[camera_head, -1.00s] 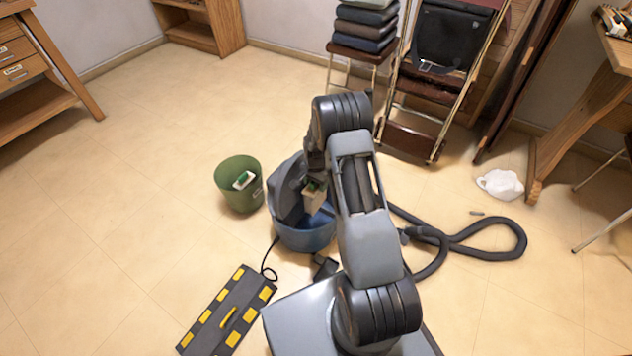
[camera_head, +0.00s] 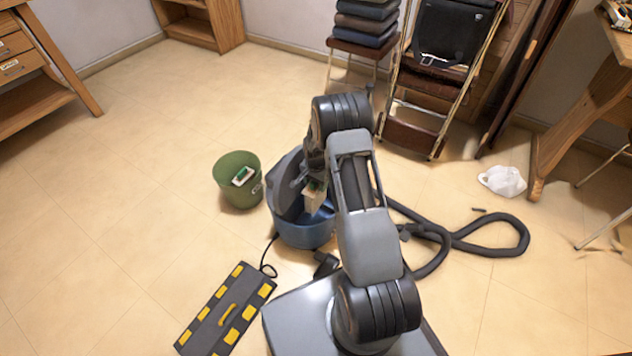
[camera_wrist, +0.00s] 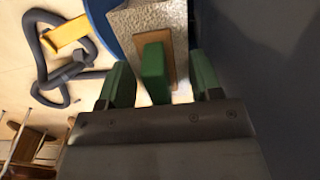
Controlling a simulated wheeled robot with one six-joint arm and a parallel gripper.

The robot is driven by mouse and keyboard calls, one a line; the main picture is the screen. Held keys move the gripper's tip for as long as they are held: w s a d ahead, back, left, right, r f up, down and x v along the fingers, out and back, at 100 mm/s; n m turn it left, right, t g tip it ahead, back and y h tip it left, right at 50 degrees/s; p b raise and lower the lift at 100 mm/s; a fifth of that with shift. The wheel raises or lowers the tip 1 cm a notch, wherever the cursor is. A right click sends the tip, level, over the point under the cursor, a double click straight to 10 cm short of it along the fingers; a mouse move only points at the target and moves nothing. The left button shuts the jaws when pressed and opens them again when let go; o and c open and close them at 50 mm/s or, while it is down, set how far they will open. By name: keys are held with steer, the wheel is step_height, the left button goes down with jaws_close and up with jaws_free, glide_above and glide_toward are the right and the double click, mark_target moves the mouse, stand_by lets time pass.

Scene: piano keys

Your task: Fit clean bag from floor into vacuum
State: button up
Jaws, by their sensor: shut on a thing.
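The vacuum is a blue tub (camera_head: 300,233) with its dark grey lid (camera_head: 287,184) raised. A pale bag (camera_head: 313,199) with a green tab is inside the tub's opening, held upright by my gripper (camera_head: 317,182). In the wrist view the bag (camera_wrist: 148,22) is speckled grey, with a brown collar and a green tab between my gripper's green-padded fingers (camera_wrist: 160,80). My gripper is shut on the bag at this tab. The arm hides part of the tub, and whether the bag is seated cannot be seen.
A green bin (camera_head: 238,192) left of the vacuum holds a pale item with a green tab (camera_head: 242,176). A black-and-yellow panel (camera_head: 228,312) lies front left. The left floor is clear.

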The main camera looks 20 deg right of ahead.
steer(key=shift+f+b, duration=3.7)
steer(key=shift+f, duration=1.5)
steer(key=o, duration=1.3)
steer(key=shift+r, duration=0.1)
steer(key=shift+w, duration=0.1)
steer(key=shift+a, duration=0.1)
steer(key=shift+c, duration=0.7)
steer(key=shift+r, duration=0.1)
